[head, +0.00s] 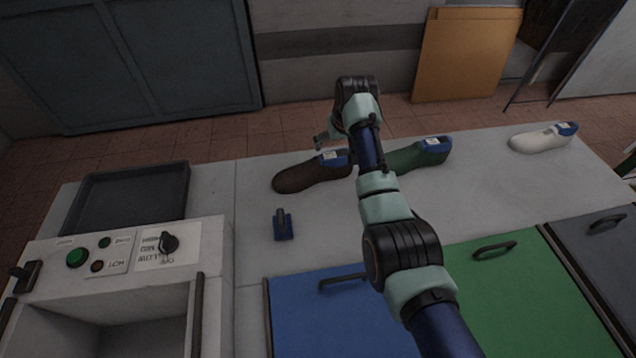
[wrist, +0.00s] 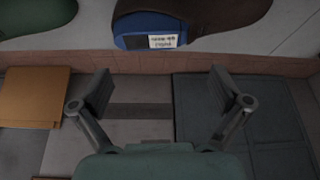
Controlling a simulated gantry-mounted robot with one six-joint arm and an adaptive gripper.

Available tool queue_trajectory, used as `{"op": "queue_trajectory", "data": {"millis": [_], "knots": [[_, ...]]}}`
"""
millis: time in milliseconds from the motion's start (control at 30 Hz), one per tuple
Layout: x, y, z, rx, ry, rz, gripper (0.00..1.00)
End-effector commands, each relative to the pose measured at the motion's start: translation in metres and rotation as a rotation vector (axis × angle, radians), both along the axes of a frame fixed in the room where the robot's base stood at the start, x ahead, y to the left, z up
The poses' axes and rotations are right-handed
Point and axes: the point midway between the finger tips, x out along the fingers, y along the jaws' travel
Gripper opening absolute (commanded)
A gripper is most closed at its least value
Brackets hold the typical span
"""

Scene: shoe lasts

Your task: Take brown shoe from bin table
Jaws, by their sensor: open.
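The brown shoe (head: 308,174) lies on the grey table, toe to the left, with a blue last carrying a white label at its heel end. In the wrist view the brown shoe (wrist: 215,15) shows at the top, its blue heel end and label facing the camera. My gripper (head: 322,141) is behind the shoe's heel end in the head view, partly hidden by my arm. In the wrist view my gripper (wrist: 166,92) is open and empty, its two fingers wide apart and clear of the shoe.
A green shoe (head: 418,156) lies right of the brown one, partly behind my arm; a white shoe (head: 543,138) is farther right. A small blue piece with a peg (head: 283,225) stands in front. A dark tray (head: 130,197) and control box (head: 120,250) are left. Blue (head: 320,315) and green (head: 510,300) lids line the front.

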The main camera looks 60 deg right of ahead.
Motion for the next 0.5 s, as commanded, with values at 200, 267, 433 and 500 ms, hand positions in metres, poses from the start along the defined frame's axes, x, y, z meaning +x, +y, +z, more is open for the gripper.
{"op": "queue_trajectory", "data": {"millis": [200,267,433,500], "knots": [[0.005,-0.004,-0.017,0.001,0.002,0.001,1.00],[0.007,-0.006,-0.022,0.001,0.002,0.001,1.00],[0.009,-0.007,-0.028,0.000,0.001,0.001,1.00],[0.012,-0.009,-0.040,0.002,0.001,0.001,1.00]]}}
